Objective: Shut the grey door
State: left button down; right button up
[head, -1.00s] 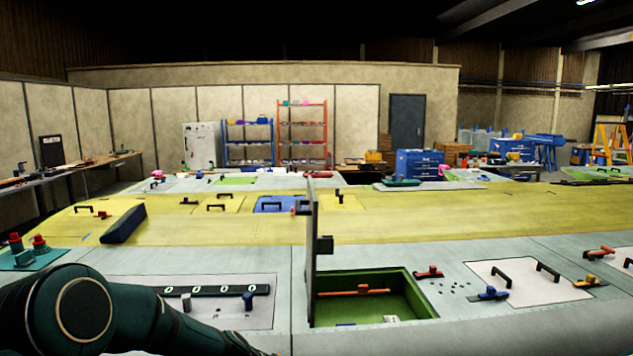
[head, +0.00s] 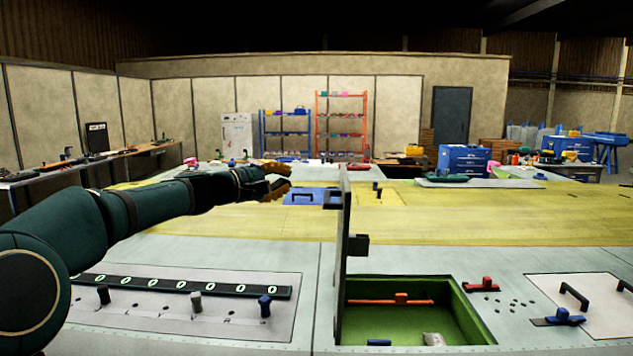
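The grey door (head: 342,270) stands upright, nearly edge-on, along the left side of a green-lined recess (head: 400,322) in the grey panel. A dark block, perhaps its handle or latch (head: 357,245), sticks out from its right side. The recess is open and shows its inside. My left gripper (head: 287,180), dark with orange parts, is held in the air to the left of the door's upper end. A gap shows between them in the picture. Its fingers are too small and side-on to tell open from shut. My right gripper is out of view.
Left of the door is a plate with a black strip (head: 180,285) and several knobs. A red latch (head: 482,285) and a white plate with black handles (head: 590,305) lie right of the recess. A yellow panel (head: 450,222) stretches behind.

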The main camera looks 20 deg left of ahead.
aim_at(332, 191)
pick_arm(q)
jog(key=p+x, duration=0.1)
jog(key=x, duration=0.3)
jog(key=d+p+x, duration=0.1)
jog(key=x, duration=0.2)
jog(key=s+d+p+x, duration=0.1)
jog(key=x, duration=0.3)
jog(key=shift+w+d, duration=0.15)
jog(key=shift+w, duration=0.15)
jog(key=shift+w+d+f, duration=0.1)
jog(key=shift+w+d, duration=0.1)
jog(key=shift+d, duration=0.25)
